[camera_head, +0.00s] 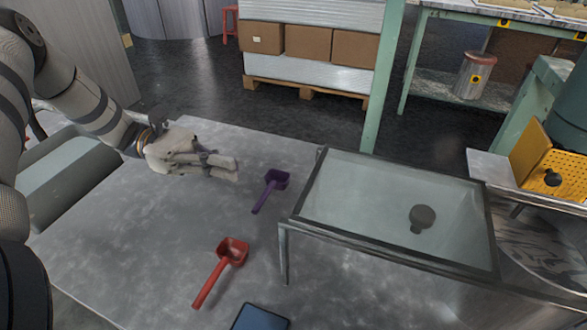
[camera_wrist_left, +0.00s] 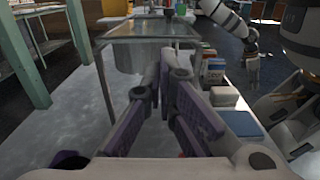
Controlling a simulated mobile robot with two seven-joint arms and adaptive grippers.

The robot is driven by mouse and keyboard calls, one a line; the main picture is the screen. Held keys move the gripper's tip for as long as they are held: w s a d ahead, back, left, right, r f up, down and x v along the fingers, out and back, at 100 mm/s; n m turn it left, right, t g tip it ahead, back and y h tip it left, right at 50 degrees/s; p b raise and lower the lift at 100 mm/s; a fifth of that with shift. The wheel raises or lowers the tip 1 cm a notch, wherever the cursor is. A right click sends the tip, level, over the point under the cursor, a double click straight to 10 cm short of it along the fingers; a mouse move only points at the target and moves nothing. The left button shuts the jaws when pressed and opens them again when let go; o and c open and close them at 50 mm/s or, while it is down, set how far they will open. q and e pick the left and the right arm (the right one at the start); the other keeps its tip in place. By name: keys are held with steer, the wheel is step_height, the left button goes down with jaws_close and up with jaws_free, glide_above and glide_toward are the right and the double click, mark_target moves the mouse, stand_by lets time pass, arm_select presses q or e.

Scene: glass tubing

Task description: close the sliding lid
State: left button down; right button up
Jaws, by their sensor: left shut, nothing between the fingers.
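A framed glass panel (camera_head: 345,190) with a round dark knob (camera_head: 423,217) forms the top of a low metal-legged stand on the right of the table in the head view. I take this panel to be the sliding lid, but cannot tell how far it is slid. The stand also shows ahead in the left wrist view (camera_wrist_left: 150,31). My left gripper (camera_head: 237,169) is shut and empty above the table, left of the stand and apart from it. Its fingers (camera_wrist_left: 167,72) show in the left wrist view. My right gripper (camera_wrist_left: 252,72) appears small there; its fingers are unclear.
A purple scoop (camera_head: 271,185) lies between my left gripper and the stand. A red scoop (camera_head: 222,265) and a blue flat object (camera_head: 260,317) lie nearer the front of the grey table (camera_head: 130,250). Several small boxes (camera_wrist_left: 215,72) stand right of the fingers in the wrist view.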

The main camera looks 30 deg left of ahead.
mark_target(452, 225)
arm_select(q)
steer(key=x, duration=1.1)
arm_select(e)
steer(key=shift+w+r, duration=0.3)
steer(key=shift+w, duration=0.1)
